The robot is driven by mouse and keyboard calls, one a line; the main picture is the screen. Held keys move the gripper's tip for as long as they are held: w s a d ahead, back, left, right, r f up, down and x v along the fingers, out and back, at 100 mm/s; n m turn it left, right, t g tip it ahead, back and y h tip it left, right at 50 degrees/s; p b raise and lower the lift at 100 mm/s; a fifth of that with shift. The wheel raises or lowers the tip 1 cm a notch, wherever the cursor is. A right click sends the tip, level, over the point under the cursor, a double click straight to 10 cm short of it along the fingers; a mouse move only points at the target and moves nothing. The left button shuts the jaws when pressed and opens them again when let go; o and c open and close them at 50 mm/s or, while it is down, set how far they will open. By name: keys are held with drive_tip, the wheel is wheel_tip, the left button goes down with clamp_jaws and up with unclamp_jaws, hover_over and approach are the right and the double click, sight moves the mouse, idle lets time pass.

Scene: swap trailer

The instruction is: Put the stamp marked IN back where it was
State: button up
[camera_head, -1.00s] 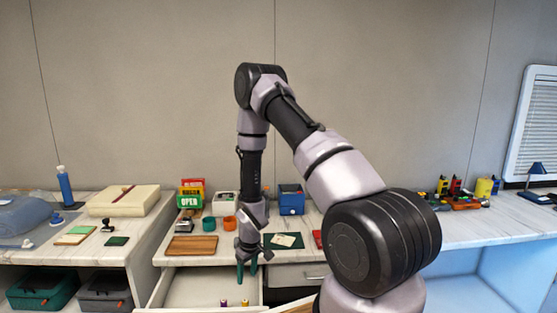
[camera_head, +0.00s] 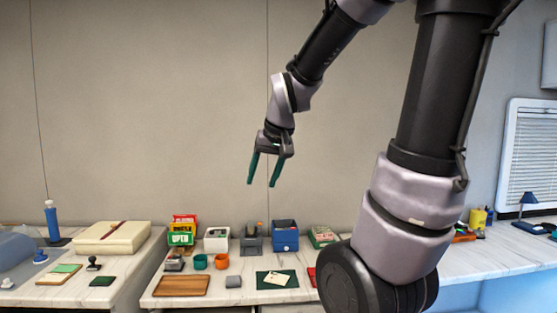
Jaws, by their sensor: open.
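A stamp with a dark handle (camera_head: 94,263) stands upright on the left counter, beside a small dark green pad (camera_head: 101,281). A blue-handled stamp-like item (camera_head: 40,256) stands further left. No IN marking can be read on either. My gripper (camera_head: 262,184) is open and empty, pointing down in the air before the wall, well above the middle counter. It touches nothing. The drawer below that counter is out of view.
A cream box (camera_head: 112,237) sits left.

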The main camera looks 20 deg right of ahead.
drive_tip(key=s+r+m+t, duration=0.1)
drive_tip(key=s+r+m, duration=0.1)
drive_tip(key=s+r, duration=0.4)
drive_tip(key=s, duration=0.5)
drive_tip(key=shift+a+t+y, duration=0.2)
drive_tip(key=shift+t+y, duration=0.1)
drive_tip(key=shift+y, duration=0.1)
drive_tip(key=shift+w, duration=0.1)
idle(0.3)
